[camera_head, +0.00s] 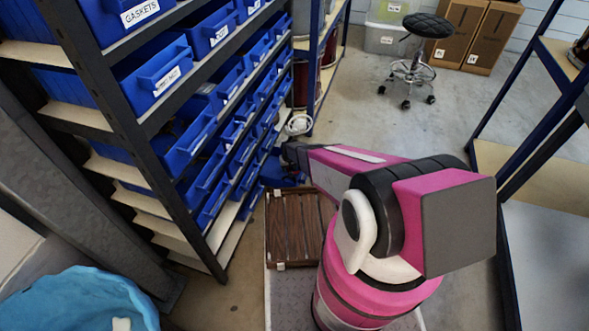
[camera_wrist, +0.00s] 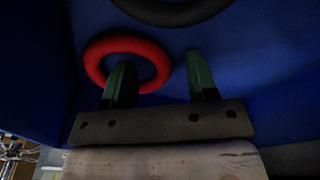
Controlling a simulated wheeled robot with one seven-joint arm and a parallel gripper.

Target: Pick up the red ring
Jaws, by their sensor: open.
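The red ring (camera_wrist: 127,43) lies inside a blue bin in the wrist view, left of the middle. My gripper (camera_wrist: 158,66) is open. Its left finger overlaps the ring's hole in the picture and its right finger is outside the ring, so the ring's right side shows between the two fingers. I cannot tell how deep the fingers reach or whether they touch it. In the head view the ring is not seen. There my arm stretches to the lower bins of the rack.
A black ring (camera_wrist: 172,14) is in the same bin, beyond the red one. The blue bin wall (camera_wrist: 285,80) is close on the right. The rack (camera_head: 125,125) holds several blue bins on the left. A black stool (camera_head: 427,27) stands at the back on open floor.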

